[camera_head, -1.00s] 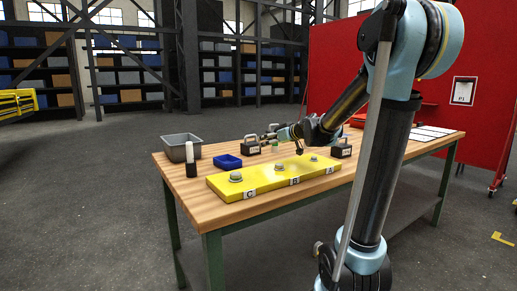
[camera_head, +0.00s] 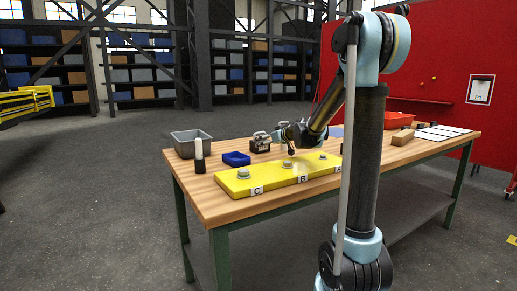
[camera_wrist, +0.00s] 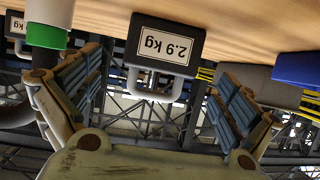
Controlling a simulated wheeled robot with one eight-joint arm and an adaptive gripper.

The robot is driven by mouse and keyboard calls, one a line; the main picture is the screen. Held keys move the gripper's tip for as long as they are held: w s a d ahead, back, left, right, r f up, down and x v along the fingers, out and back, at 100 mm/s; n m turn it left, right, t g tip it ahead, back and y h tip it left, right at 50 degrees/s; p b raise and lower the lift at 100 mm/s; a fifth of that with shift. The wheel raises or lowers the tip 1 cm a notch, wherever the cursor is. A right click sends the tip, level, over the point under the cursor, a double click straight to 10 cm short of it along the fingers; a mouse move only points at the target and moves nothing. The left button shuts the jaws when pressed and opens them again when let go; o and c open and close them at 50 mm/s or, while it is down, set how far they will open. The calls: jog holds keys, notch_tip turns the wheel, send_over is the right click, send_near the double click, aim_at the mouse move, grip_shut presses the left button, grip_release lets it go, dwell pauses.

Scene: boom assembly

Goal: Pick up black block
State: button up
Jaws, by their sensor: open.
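A black block (camera_head: 260,143) with a grey handle stands on the wooden table, behind the yellow board. It also shows in the wrist view (camera_wrist: 190,28), upside down, with a white label reading 2.9 kg. Part of a second labelled block (camera_wrist: 15,27) shows at the left edge of the wrist view. In the head view my arm covers part of the table's right side. My gripper (camera_wrist: 158,68) is open, its fingers apart on either side of the 2.9 kg block's handle in the picture.
The yellow board (camera_head: 275,175) with several round knobs lies at the front. A blue tray (camera_head: 236,159), a grey bin (camera_head: 190,144) and a white-and-black cylinder (camera_head: 199,157) stand on the left. A red tray (camera_head: 400,119) and a brown box (camera_head: 402,137) are on the right.

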jog(key=shift+x, duration=3.45)
jog(key=shift+r, duration=0.1)
jog(key=c, duration=2.2)
jog(key=shift+o, duration=0.2)
jog(key=shift+r, duration=0.15)
jog(key=shift+r, duration=4.9)
